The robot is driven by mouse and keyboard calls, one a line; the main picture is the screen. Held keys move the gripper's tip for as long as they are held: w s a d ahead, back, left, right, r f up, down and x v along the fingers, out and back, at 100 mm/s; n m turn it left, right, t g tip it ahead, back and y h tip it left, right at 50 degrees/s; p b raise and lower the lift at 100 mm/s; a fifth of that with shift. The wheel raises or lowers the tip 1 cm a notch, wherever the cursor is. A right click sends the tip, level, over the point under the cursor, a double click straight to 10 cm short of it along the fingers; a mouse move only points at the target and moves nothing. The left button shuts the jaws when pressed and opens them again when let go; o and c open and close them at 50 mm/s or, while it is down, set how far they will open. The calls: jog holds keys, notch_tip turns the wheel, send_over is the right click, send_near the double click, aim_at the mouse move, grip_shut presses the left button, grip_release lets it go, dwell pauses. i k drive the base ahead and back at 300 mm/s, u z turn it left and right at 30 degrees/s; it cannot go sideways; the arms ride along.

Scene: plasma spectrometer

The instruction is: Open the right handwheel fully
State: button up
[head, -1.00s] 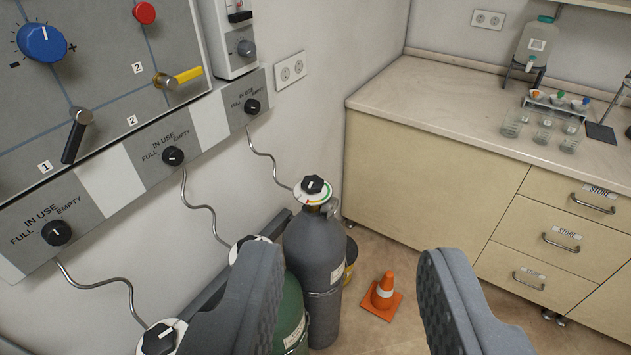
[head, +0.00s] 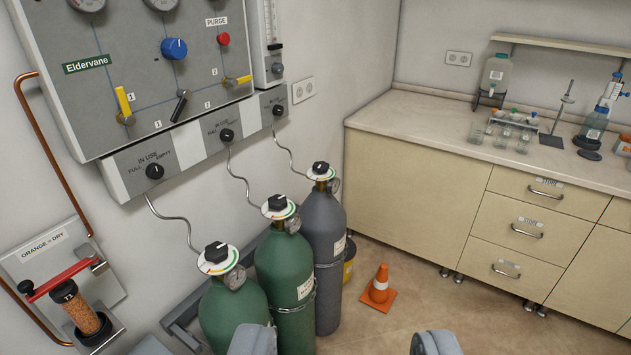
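Three gas cylinders stand in a row along the left wall, each with a black handwheel on a white dial. The right handwheel (head: 320,169) tops the grey cylinder (head: 325,235), the farthest one. The middle handwheel (head: 277,204) and the left handwheel (head: 216,252) top green cylinders (head: 287,265). My gripper (head: 345,343) shows at the bottom edge with its two fingers wide apart. It is open and empty, below and in front of the cylinders, touching no handwheel. The fingers are partly cut off by the frame.
The wall panel (head: 140,90) with knobs and valves hangs above the cylinders. An orange cone (head: 379,284) stands on the floor right of the grey cylinder. A counter with drawers (head: 430,190) fills the right. A drying tube (head: 82,312) is at lower left.

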aim_at(318, 167)
jog(key=z, duration=0.7)
jog(key=i, duration=1.65)
jog(key=u, duration=0.8)
jog(key=i, duration=0.55)
jog(key=u, duration=0.4)
